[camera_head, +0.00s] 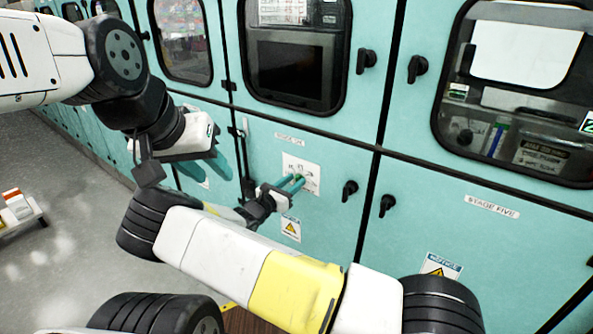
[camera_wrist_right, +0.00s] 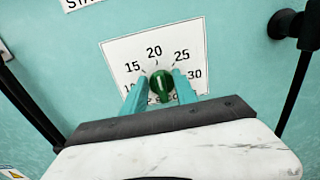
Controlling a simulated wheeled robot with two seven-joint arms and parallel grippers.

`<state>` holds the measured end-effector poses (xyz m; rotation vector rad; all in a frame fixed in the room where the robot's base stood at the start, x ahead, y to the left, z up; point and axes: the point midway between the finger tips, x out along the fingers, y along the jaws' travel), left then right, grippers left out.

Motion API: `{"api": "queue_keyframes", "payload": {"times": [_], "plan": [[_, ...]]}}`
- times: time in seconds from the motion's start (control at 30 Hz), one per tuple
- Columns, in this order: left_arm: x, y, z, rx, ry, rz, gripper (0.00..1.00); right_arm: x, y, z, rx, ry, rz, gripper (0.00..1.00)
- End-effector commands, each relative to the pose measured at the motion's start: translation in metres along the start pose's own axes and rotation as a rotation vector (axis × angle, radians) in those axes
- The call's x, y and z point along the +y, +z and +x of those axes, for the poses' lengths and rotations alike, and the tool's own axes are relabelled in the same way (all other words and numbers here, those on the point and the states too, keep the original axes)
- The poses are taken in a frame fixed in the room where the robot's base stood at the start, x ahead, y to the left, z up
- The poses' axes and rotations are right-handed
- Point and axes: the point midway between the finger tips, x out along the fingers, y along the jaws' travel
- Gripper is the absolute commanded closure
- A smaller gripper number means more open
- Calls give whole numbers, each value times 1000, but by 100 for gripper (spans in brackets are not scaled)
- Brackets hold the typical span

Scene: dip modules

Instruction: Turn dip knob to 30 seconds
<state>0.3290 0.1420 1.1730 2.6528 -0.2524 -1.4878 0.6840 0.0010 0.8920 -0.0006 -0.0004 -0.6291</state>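The dip knob (camera_wrist_right: 161,86) is a small green round knob on a white dial card (camera_wrist_right: 112,57) marked 15, 20, 25 and 30. Its pale mark points about straight up, toward the 20. My right gripper (camera_wrist_right: 160,92) has its two teal fingers at the panel, one on each side of the knob, and they look closed against it. In the head view the right gripper (camera_head: 290,184) reaches the dial card (camera_head: 309,170) on the teal panel. My left gripper (camera_head: 206,168) is open and empty, to the left of the right gripper, with its fingers spread.
Black door latches (camera_head: 349,190) stand right of the dial. A warning label (camera_head: 291,228) lies below it. A dark window (camera_head: 291,72) is above.

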Motion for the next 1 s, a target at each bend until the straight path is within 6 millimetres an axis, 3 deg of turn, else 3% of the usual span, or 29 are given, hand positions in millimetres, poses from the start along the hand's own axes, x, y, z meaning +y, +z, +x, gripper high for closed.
{"api": "queue_keyframes", "payload": {"times": [0.17,0.37,0.73,1.0], "plan": [[0,0,0,1,0,0,64,0,0,0,1,1,0,65],[0,0,0,1,0,0,64,0,0,0,1,1,0,100],[0,0,0,0,0,0,64,0,0,0,1,1,19,100],[0,0,0,0,0,0,64,-2,0,0,1,1,146,100]]}}
